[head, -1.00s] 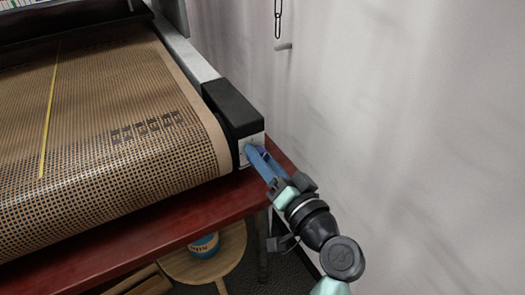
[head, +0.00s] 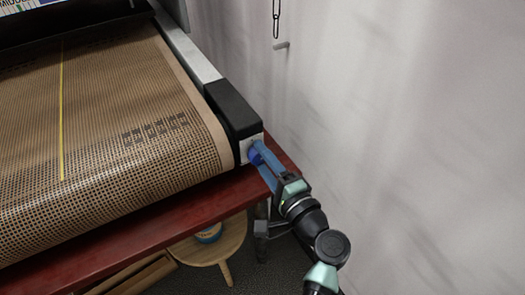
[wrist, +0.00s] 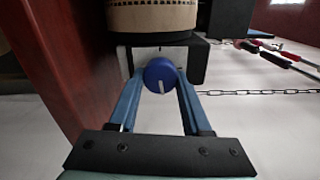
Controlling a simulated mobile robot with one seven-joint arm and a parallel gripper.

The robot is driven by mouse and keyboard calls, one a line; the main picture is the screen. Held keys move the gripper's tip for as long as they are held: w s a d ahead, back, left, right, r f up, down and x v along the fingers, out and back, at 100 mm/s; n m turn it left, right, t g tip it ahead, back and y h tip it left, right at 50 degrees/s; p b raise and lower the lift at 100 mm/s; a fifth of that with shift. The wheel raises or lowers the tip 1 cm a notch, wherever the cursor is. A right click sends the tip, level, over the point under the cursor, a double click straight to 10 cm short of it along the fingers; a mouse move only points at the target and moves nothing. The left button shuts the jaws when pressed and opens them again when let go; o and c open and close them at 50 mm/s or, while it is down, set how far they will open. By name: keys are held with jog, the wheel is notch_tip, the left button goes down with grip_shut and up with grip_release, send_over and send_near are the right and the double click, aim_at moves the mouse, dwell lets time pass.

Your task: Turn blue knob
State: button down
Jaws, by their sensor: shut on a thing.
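The blue knob (wrist: 160,74) is round with a white mark and sits on the white end plate of the machine's black end housing (head: 232,107). In the head view the knob (head: 256,156) is partly hidden by my gripper. My gripper (head: 262,160) reaches it from the lower right. In the wrist view its two blue fingers (wrist: 160,82) lie on either side of the knob and are shut on it.
The machine's brown mesh belt (head: 100,130) lies left of the housing on a dark red table (head: 150,217). A pale wall (head: 400,110) stands close on the right. A round wooden stool (head: 215,245) with a blue tin is below the table.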

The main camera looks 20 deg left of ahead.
jog(key=shift+m+p, duration=0.35)
jog(key=shift+m, duration=0.35)
jog(key=shift+f, duration=0.1)
jog(key=shift+c, duration=1.8)
grip_release()
jog(key=v, duration=1.3)
jog(key=shift+p, duration=0.4)
